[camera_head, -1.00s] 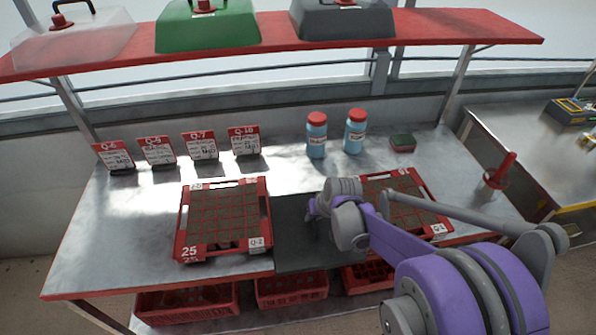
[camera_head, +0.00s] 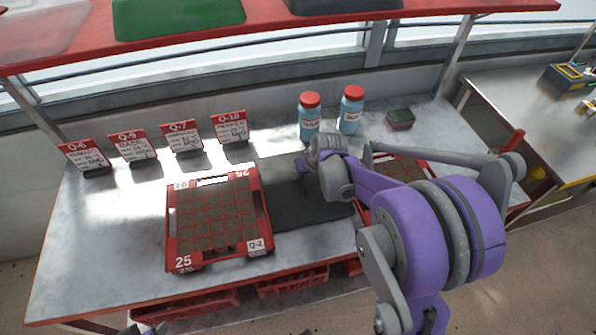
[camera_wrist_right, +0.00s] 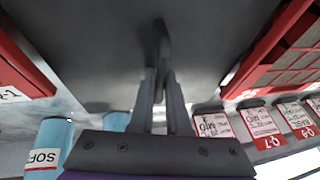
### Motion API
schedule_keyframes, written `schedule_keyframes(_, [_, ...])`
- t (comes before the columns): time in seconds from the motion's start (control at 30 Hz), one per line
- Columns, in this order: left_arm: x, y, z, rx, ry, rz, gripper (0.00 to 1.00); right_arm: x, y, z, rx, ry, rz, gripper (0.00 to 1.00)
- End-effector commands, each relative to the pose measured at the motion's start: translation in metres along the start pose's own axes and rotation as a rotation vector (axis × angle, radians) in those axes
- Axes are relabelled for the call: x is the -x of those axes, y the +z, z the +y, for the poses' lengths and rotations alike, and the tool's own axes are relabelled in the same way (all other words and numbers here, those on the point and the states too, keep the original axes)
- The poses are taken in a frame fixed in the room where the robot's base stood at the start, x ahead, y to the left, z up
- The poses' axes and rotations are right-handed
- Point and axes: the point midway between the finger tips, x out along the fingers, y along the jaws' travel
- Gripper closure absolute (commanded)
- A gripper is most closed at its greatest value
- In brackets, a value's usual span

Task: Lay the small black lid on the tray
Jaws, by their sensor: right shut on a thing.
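The black lid (camera_head: 297,208) shows in the head view as a dark, flat piece between the two red trays. In the right wrist view its broad dark surface (camera_wrist_right: 90,35) fills the middle, with its upright handle (camera_wrist_right: 162,45) toward the camera. My right gripper (camera_wrist_right: 161,78) is shut on that handle. The left tray, marked Q-2, (camera_head: 180,266) is beside the lid and holds brown cells. The right tray, marked Q-1, (camera_wrist_right: 18,78) is on its other side, partly hidden by my right arm in the head view. I cannot tell the lid's height above the table.
Several label cards (camera_head: 184,138) stand along the table's back. Two blue bottles with red caps (camera_head: 309,120) (camera_head: 351,112) and a small green block (camera_head: 400,119) stand at the back right. A red shelf (camera_head: 270,33) holding larger lids runs above. Red crates (camera_head: 292,283) sit under the table.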

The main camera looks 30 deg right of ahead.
Motion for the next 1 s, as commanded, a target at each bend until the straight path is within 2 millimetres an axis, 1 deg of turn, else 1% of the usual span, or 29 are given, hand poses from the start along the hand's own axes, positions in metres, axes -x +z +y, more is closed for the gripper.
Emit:
schedule_keyframes(0.23, [-0.004,0.003,0.000,0.000,0.000,-0.002,0.50,-0.004,0.002,0.001,0.000,0.000,0.000,1.00])
schedule_keyframes(0.27, [-0.004,0.003,0.000,0.000,0.000,-0.002,0.50,-0.004,0.002,0.001,0.000,0.001,0.000,0.84])
schedule_keyframes(0.4, [-0.003,0.002,0.000,0.000,0.000,-0.001,0.50,-0.003,0.002,0.001,0.000,0.001,0.000,0.59])
schedule_keyframes(0.43, [-0.003,0.002,0.000,0.000,0.000,-0.001,0.50,-0.003,0.002,0.001,0.000,0.001,0.000,0.56])
schedule_keyframes(0.83, [-0.002,0.002,0.000,0.000,0.000,-0.001,0.50,-0.002,0.001,0.001,0.000,0.001,0.000,0.56])
schedule_keyframes(0.93, [0.002,-0.001,0.000,0.000,0.000,0.001,0.50,0.004,-0.001,-0.001,0.000,0.001,0.001,0.56])
schedule_keyframes(1.0, [0.002,-0.001,0.000,0.000,0.000,0.001,0.50,0.013,0.000,0.000,-0.001,0.001,0.001,0.56])
